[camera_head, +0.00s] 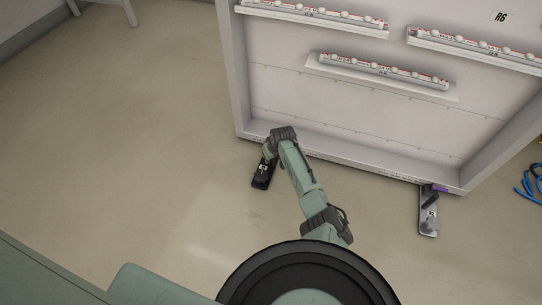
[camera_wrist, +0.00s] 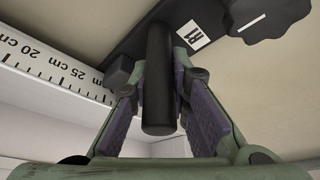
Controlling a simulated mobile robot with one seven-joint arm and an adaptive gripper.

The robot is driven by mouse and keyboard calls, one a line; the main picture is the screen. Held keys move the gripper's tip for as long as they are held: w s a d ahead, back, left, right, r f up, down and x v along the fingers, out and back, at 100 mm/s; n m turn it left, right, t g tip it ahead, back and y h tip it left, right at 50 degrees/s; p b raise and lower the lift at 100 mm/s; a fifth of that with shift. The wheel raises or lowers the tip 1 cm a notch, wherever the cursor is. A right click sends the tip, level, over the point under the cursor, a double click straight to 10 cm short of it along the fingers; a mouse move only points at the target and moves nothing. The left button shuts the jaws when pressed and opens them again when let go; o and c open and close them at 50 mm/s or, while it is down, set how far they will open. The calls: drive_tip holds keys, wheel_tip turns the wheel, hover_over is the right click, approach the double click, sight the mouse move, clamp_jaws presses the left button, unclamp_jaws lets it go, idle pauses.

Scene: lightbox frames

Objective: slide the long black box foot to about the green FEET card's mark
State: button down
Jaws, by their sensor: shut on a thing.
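The long black box foot (camera_head: 261,181) lies on the floor at the lower left corner of the lightbox frame (camera_head: 350,165). In the wrist view its black body (camera_wrist: 190,14) runs diagonally, with a white label and a dark upright post (camera_wrist: 158,105). My gripper (camera_wrist: 160,68) has its purple-padded fingers closed on either side of this post. In the head view my arm reaches down over the foot and hides part of it. A white scale (camera_wrist: 55,72) with centimetre marks, about 20 to 25 readable, runs beside the foot. I see no green FEET card in either view.
A second foot, grey with a purple handle (camera_head: 429,212), lies at the frame's lower right. White shelves (camera_head: 380,75) with rows of small round items are on the panel. Blue cable (camera_head: 530,187) lies at the right edge.

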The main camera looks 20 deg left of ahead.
drive_tip(key=shift+a, duration=1.55)
drive_tip(key=c, duration=1.5)
unclamp_jaws()
drive_tip(key=shift+r, duration=0.1)
wheel_tip(320, 180, up, 10)
drive_tip(key=shift+f, duration=0.1)
